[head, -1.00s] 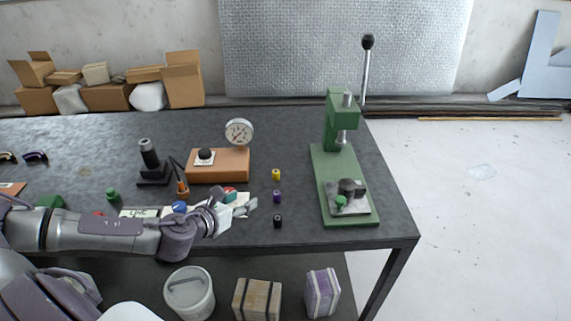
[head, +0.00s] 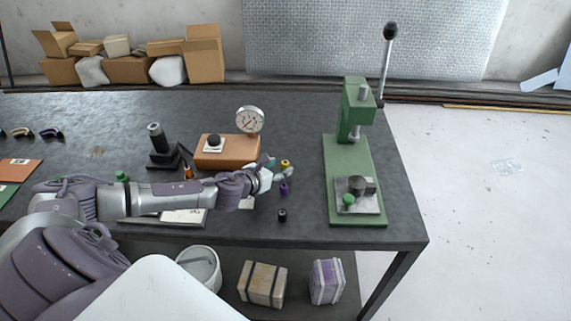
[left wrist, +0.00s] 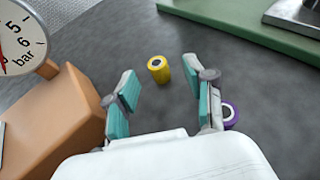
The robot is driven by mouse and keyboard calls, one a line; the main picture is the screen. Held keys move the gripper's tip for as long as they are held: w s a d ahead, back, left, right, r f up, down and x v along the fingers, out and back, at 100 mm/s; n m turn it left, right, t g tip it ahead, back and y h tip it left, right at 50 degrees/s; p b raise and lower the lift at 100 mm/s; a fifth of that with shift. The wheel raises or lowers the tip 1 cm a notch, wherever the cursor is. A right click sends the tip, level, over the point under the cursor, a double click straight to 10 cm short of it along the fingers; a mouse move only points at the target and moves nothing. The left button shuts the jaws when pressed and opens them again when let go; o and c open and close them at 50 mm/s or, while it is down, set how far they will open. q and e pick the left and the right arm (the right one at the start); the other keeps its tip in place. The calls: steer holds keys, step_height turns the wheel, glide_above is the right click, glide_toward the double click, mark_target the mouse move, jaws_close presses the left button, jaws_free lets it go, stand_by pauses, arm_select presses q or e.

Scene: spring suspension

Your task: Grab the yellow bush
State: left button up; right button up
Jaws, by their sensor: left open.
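The yellow bush (head: 285,163) is a small short cylinder standing on the dark table. In the left wrist view the yellow bush (left wrist: 158,69) shows its dark-holed top, just beyond and between the fingertips. My left gripper (head: 280,168) is open and empty, its teal-padded fingers (left wrist: 160,92) pointing toward the bush. The purple bush (head: 283,188) stands nearer the front edge; in the left wrist view the purple bush (left wrist: 230,115) is close beside the right finger and partly hidden by it. My right gripper is not in view.
A black bush (head: 282,215) stands near the table's front edge. The orange block (left wrist: 55,125) with a pressure gauge (head: 249,120) is left of the gripper. The green press (head: 349,180) stands to the right. Bare table lies between press and bushes.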

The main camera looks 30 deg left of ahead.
mark_target(283, 165)
arm_select(q)
steer(key=p+x, duration=0.1)
steer(key=x, duration=0.2)
steer(key=shift+w+a+f, duration=0.1)
steer(key=shift+w+a, duration=0.05)
steer(key=shift+w, duration=0.05)
steer(key=shift+w+f, duration=0.15)
steer(key=shift+w, duration=0.2)
steer(key=shift+w+f, duration=0.1)
steer(key=c, duration=0.5)
jaws_close()
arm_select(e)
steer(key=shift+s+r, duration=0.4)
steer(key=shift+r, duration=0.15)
